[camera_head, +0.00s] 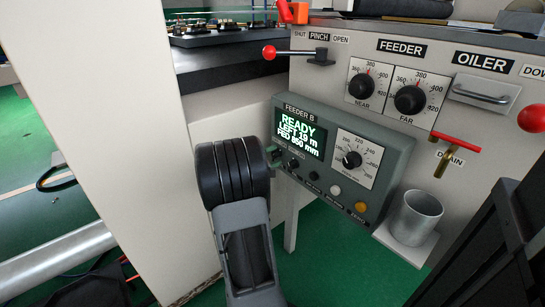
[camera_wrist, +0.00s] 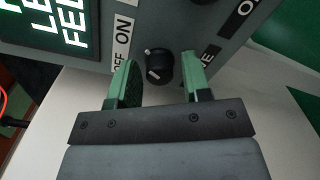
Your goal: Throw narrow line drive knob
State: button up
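A small black knob (camera_wrist: 159,66) with a white pointer mark sits on the panel in the wrist view, beside the OFF and ON lettering. The mark points to the lower left. My gripper (camera_wrist: 159,63) is open, with one green finger on each side of the knob and visible gaps to both. In the head view my gripper (camera_head: 275,156) is at the left edge of the FEEDER B box, close to a small dark knob (camera_head: 293,163). Contact cannot be seen.
The FEEDER B box (camera_head: 399,158) has a lit screen (camera_head: 299,131), a dial (camera_head: 352,160) and several buttons. NEAR and FAR dials (camera_head: 409,99), a red-tipped PINCH lever (camera_head: 290,53), a red drain handle (camera_head: 456,143) and a metal cup (camera_head: 416,217) are around it.

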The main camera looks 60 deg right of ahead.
jog(key=shift+o, duration=1)
jog(key=shift+w, duration=0.1)
jog(key=shift+a, duration=0.2)
jog(key=p+v, duration=0.3)
jog(key=v, duration=1)
jog(key=shift+a, duration=0.25)
jog(key=shift+r+p, duration=0.1)
jog(key=shift+p, duration=0.2)
